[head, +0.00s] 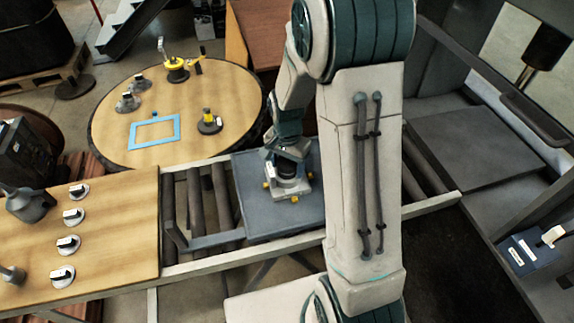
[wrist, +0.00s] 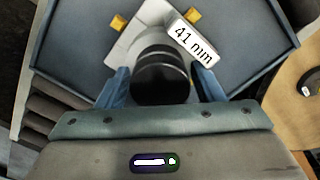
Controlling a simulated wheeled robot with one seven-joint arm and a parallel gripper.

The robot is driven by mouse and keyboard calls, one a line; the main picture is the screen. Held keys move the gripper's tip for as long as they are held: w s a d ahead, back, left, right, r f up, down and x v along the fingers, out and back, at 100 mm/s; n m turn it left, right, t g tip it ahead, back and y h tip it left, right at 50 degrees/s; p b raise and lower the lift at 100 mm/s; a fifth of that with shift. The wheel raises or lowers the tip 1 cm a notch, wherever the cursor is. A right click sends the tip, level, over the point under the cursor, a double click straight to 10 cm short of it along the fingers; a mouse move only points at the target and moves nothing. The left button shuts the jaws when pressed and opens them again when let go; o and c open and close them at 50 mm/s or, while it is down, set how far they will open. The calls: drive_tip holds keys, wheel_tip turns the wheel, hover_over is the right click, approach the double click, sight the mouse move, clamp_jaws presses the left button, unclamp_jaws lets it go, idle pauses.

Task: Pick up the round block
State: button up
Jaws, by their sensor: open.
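The round block is a black cylinder (wrist: 160,74) standing on a pale plate with yellow corner pieces and a "41 mm" label (wrist: 194,42). In the head view the pale plate (head: 291,190) lies on the blue-grey tray, and the dark block shows only partly under my wrist. My gripper (wrist: 160,84) is open, with one blue finger to the left of the block and one to the right. Whether either finger touches the block I cannot tell. The block's lower part is partly hidden.
The blue-grey tray (head: 250,195) sits on a roller conveyor (head: 200,200). A wooden bench (head: 110,230) at left holds several dials with black handles. A round wooden table (head: 225,100) behind holds a blue frame (head: 155,132) and several small fittings. A dark machine (head: 480,140) stands at right.

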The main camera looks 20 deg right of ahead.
drive_tip(key=c, duration=1.2)
drive_tip(key=shift+w, duration=0.1)
clamp_jaws()
drive_tip(key=shift+r, duration=0.1)
drive_tip(key=shift+r, duration=0.15)
